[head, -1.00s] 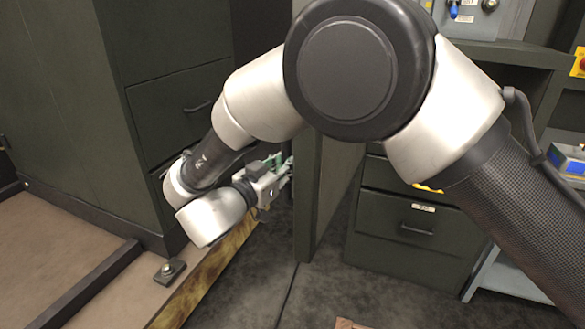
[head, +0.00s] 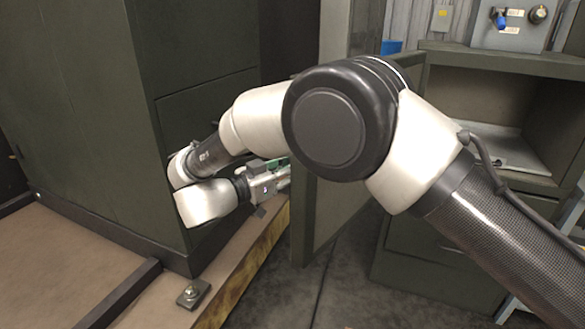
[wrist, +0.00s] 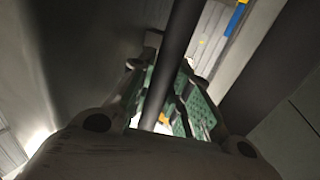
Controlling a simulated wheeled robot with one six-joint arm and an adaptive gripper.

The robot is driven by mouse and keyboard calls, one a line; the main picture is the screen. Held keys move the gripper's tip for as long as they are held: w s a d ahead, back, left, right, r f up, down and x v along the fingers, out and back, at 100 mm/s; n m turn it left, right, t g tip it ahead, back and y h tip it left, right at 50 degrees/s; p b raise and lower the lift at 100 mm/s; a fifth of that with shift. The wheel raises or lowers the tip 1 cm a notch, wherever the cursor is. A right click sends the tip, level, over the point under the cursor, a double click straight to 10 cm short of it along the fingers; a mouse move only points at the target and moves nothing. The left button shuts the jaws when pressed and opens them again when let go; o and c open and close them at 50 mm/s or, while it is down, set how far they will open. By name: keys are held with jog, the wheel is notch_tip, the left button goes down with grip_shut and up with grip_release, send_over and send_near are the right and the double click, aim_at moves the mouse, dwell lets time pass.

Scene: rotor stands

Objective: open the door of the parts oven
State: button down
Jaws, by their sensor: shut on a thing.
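The oven door (head: 326,212) is a dark green-grey panel standing swung out from the cabinet front in the head view, its inner face showing. Behind it the oven's compartment (head: 480,105) shows open, with a light tray inside. My gripper (head: 281,174) is at the outer side of the door's free edge. In the wrist view my gripper (wrist: 168,88) has its green-padded fingers closed around a dark round bar, the door handle (wrist: 180,45). In the head view the handle is hidden. My arm covers part of the door.
A tall dark cabinet (head: 90,110) stands close on the left, beside my gripper. A low platform edge with yellow-black marking (head: 245,270) and a bolted bracket (head: 193,293) lie below. Grey floor (head: 350,295) is clear in front.

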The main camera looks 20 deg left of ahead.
jog(key=c, duration=1.3)
grip_release()
jog(key=v, duration=1.2)
